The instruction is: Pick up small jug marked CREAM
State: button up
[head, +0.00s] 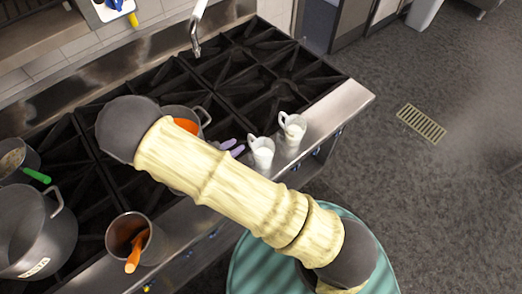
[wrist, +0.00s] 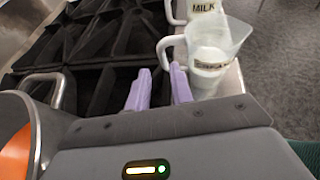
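The small jug marked CREAM (wrist: 208,72) is clear with white contents and a white handle on its left side. It stands upright on the stove's front metal ledge, and in the head view it is the nearer of two jugs (head: 262,156). My gripper (wrist: 160,88) has two purple fingers with a gap between them and nothing in it. The fingertips (head: 233,147) are just left of the CREAM jug, near its handle. In the wrist view the right finger is close to the jug; I cannot tell if they touch. My arm hides the gripper body in the head view.
A similar jug marked MILK (wrist: 204,10) stands just beyond, also in the head view (head: 293,130). A pot with orange contents (head: 187,125) is left of the gripper. A metal container (head: 134,240) and large pasta pot (head: 35,235) stand further left. Burner grates (head: 240,75) are bare behind.

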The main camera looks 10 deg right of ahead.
aim_at(259, 150)
jog(key=shift+w+d+p, duration=0.2)
jog(key=shift+d+p, duration=0.1)
jog(key=shift+p, duration=0.1)
jog(key=p+x, duration=0.2)
jog(key=x, duration=0.2)
jog(key=shift+d+r, duration=0.1)
jog(key=shift+d, duration=0.1)
jog(key=shift+w, duration=0.15)
grip_shut()
